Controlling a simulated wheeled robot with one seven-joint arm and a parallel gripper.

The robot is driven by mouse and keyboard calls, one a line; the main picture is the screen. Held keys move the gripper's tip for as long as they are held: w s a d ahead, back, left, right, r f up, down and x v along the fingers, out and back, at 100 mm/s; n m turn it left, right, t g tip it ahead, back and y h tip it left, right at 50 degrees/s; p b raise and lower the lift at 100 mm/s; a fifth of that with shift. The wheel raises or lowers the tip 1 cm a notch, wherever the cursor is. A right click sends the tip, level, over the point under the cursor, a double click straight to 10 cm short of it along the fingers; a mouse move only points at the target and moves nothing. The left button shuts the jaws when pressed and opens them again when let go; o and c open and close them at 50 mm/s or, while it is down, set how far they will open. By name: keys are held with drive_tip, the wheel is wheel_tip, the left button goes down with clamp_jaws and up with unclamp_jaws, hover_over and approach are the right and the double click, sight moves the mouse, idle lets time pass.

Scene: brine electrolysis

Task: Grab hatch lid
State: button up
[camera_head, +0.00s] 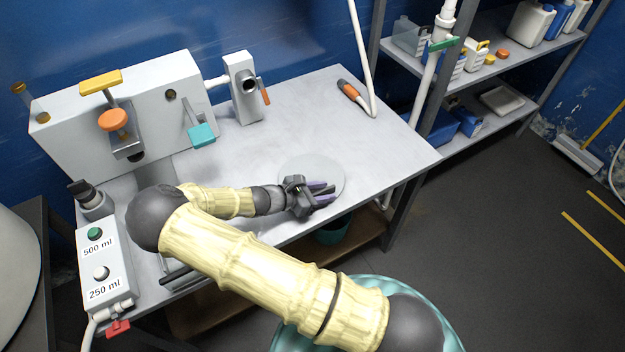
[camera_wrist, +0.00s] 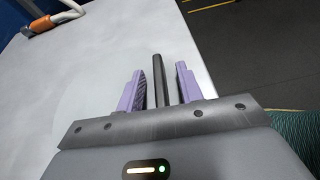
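A pale round disc (camera_head: 311,165), apparently the hatch lid, lies on the grey bench top near its front edge. My gripper (camera_head: 322,193) is over the disc and hides its lower middle. In the wrist view my gripper (camera_wrist: 160,82) has its purple fingers spread apart. A dark upright bar (camera_wrist: 158,70) stands between the fingers, with a gap on either side. I cannot tell whether this bar is a handle on the lid. The disc's edge does not show clearly in the wrist view.
An orange-handled tool (camera_head: 349,90) with a white hose lies at the back right of the bench (camera_head: 290,110). A grey machine (camera_head: 160,100) stands at the back left. A button box (camera_head: 104,270) sits front left. Shelves (camera_head: 480,75) stand right.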

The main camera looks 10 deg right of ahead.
clamp_jaws()
drive_tip(key=shift+r, duration=0.15)
wheel_tip(320, 180, up, 18)
drive_tip(key=shift+p, duration=0.35)
